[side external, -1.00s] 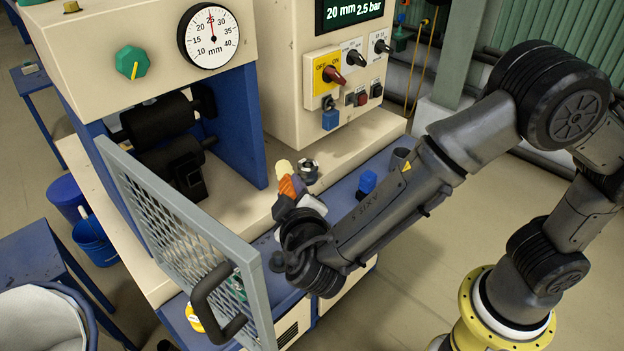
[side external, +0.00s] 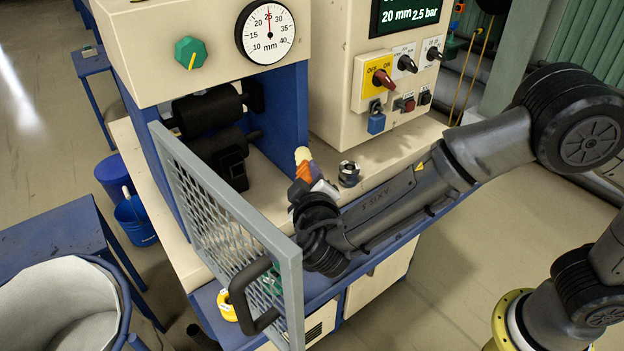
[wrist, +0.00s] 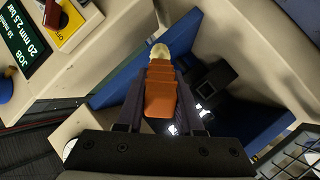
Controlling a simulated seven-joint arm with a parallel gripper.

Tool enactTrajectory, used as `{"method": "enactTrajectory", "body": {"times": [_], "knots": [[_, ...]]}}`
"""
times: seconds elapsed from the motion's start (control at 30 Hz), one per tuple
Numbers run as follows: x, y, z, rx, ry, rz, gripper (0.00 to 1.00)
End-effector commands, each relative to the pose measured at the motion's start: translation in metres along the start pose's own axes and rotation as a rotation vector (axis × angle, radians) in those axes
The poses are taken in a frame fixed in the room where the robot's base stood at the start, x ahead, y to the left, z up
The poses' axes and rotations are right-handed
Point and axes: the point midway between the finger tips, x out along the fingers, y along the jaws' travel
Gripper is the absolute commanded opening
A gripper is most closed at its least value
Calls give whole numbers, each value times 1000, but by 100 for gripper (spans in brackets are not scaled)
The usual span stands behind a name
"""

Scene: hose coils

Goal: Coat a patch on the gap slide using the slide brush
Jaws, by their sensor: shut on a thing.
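The slide brush shows in the wrist view, with an orange-brown stepped handle (wrist: 160,92) and cream bristles (wrist: 159,52). My gripper (wrist: 161,100) is shut on its handle, with a dark finger on each side. In the side view the cream tip (side external: 302,155) points up above my gripper (side external: 309,188), at the machine's open bay. A black block with a squared socket, perhaps the gap slide (side external: 232,170), sits below the black rollers (side external: 207,112). It also shows in the wrist view (wrist: 217,82), beyond and right of the bristles. The bristles appear apart from it.
A grey mesh guard (side external: 220,215) with a black handle stands open left of my gripper. The control box (side external: 385,85) rises to the right, with a small black knobbed part (side external: 348,174) on the ledge below. Blue buckets (side external: 135,222) stand on the floor at left.

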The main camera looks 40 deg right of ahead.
Motion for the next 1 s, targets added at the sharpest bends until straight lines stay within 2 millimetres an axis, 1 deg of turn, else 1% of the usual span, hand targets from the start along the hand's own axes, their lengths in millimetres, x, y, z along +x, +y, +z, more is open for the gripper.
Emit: {"method": "enactTrajectory", "body": {"times": [0.57, 1.0], "knots": [[1, 0, 0, 1, 0, 1, 0], [7, -1, -4, 1, -1, 1, 0]]}}
